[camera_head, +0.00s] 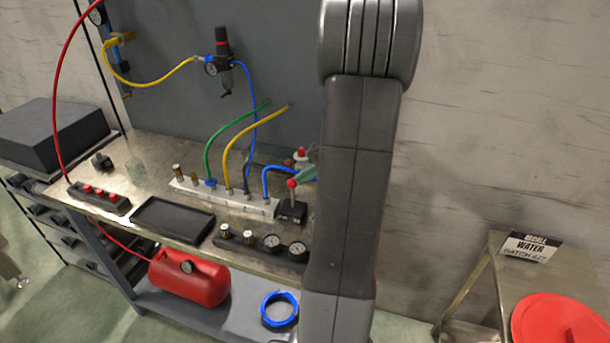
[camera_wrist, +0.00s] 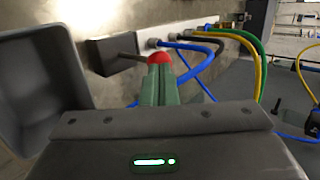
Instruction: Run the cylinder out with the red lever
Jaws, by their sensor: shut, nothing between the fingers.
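The red lever (camera_head: 292,183) has a red ball knob on a thin rod rising from a black valve block (camera_head: 291,212), at the right end of the white manifold strip. In the wrist view the red knob (camera_wrist: 160,58) shows just past my fingertips, its rod running left to the black block (camera_wrist: 112,55). My gripper (camera_wrist: 160,80) has green fingers pressed together with nothing between them; they also show in the head view (camera_head: 306,174) beside the knob. Whether they touch it I cannot tell. I cannot clearly identify the cylinder; a blue tubular part (camera_head: 118,52) is on the panel.
Blue, yellow and green hoses (camera_head: 236,148) rise from the manifold (camera_head: 225,193) close to the lever. A black tray (camera_head: 172,219), a red-button box (camera_head: 98,196) and a gauge block (camera_head: 262,243) sit on the bench. A red tank (camera_head: 188,278) is below.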

